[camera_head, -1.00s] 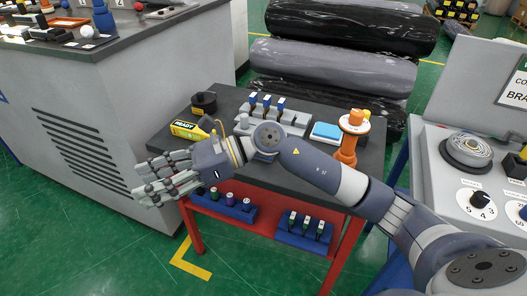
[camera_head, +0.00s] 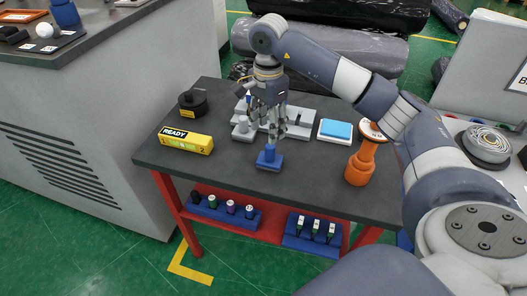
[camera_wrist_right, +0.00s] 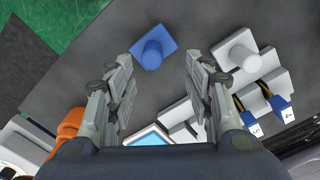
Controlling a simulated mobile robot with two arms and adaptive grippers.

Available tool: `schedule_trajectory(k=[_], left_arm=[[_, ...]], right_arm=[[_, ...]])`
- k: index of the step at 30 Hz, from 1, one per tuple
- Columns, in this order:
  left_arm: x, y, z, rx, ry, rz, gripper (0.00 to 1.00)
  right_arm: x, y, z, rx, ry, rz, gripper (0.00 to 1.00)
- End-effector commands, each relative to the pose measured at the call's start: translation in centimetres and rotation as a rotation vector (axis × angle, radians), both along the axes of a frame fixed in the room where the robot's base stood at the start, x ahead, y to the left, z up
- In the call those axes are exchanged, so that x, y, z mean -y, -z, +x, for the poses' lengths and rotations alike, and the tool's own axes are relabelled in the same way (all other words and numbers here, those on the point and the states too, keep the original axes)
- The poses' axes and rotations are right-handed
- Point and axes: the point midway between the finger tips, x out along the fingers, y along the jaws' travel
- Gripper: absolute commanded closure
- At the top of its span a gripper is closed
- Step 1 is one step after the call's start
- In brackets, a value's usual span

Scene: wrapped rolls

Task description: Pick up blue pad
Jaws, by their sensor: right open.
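The light blue pad (camera_head: 337,129) lies on a white square base on the dark tabletop, right of the middle. In the right wrist view the pad (camera_wrist_right: 149,139) is at the bottom, partly hidden by the gripper. My right gripper (camera_head: 272,130) points down over the table, to the left of the pad. It is open and empty. A darker blue stand with a peg (camera_head: 268,157) is just in front of it, and this stand (camera_wrist_right: 153,48) shows between and beyond the fingers in the wrist view. My left gripper is not in view.
A grey fixture (camera_head: 300,121) stands behind the gripper. A yellow READY box (camera_head: 186,140) and black cylinder (camera_head: 193,103) are at the left. An orange post (camera_head: 361,164) stands close right of the pad. The table's front is clear.

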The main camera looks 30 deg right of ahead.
Motion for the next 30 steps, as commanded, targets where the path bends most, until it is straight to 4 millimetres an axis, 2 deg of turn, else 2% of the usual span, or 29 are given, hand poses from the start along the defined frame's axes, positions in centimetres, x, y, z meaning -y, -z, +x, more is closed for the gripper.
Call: schedule_trajectory(k=[3,6,9,11,18,20,23,29,30], left_arm=[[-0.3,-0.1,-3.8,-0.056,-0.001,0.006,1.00],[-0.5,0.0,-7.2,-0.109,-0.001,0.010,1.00],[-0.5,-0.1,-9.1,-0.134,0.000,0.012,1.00],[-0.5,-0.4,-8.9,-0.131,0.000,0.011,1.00],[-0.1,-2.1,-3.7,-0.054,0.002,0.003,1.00],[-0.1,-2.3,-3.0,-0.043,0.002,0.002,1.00],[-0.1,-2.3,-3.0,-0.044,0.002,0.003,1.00],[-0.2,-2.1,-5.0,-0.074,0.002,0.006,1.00],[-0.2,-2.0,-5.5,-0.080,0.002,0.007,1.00]], right_arm=[[0.0,1.8,-0.1,-0.003,0.001,0.001,0.52],[0.0,2.8,-0.1,-0.001,0.001,0.001,0.52],[0.0,3.4,-0.1,0.000,0.001,0.001,0.52],[0.0,3.8,-0.2,-0.002,0.000,0.002,0.52],[0.0,7.1,-0.6,-0.001,0.000,0.003,0.52],[0.0,7.8,-0.6,-0.001,0.000,0.003,0.52],[0.1,8.3,-0.5,0.002,0.001,0.002,0.52],[0.1,8.4,-0.5,0.002,0.000,0.002,0.52],[0.1,8.4,-0.5,0.002,0.000,0.002,0.59]])
